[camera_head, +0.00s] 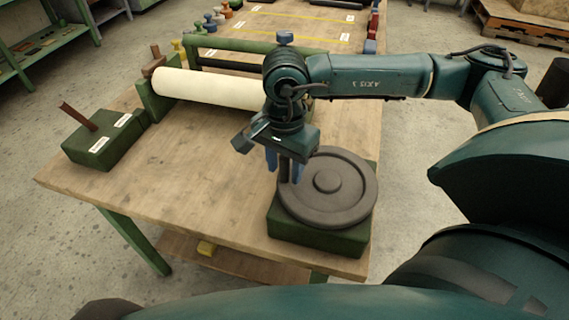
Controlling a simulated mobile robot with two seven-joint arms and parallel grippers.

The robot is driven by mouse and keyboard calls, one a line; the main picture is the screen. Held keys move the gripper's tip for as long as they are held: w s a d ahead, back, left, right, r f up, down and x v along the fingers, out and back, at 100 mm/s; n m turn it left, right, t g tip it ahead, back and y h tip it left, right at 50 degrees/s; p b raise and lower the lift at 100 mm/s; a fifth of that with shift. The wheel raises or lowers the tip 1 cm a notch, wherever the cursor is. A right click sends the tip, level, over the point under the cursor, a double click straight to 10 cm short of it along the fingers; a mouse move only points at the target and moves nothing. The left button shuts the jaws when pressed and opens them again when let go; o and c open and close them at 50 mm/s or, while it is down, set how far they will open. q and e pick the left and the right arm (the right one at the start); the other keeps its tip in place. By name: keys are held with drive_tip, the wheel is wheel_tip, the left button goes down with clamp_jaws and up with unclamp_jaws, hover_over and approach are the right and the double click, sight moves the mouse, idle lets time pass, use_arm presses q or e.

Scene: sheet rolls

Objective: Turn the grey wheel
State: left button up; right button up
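The grey wheel (345,200) is a dark disc with a raised rim and a round hub. It lies flat on a green block (330,238) at the table's front right corner. My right gripper (284,170) points down at the wheel's left edge. Its blue fingers are at the rim; a short dark upright piece shows beside them, and I cannot tell whether they are closed on it. My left gripper is not in view.
The wooden table (190,190) has bare room left of the wheel. A cream sheet roll (210,88) lies in a green frame behind. A green box with a brown lever (103,140) stands at the left.

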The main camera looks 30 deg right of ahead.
drive_tip(key=shift+f, duration=0.25)
clamp_jaws()
idle(0.3)
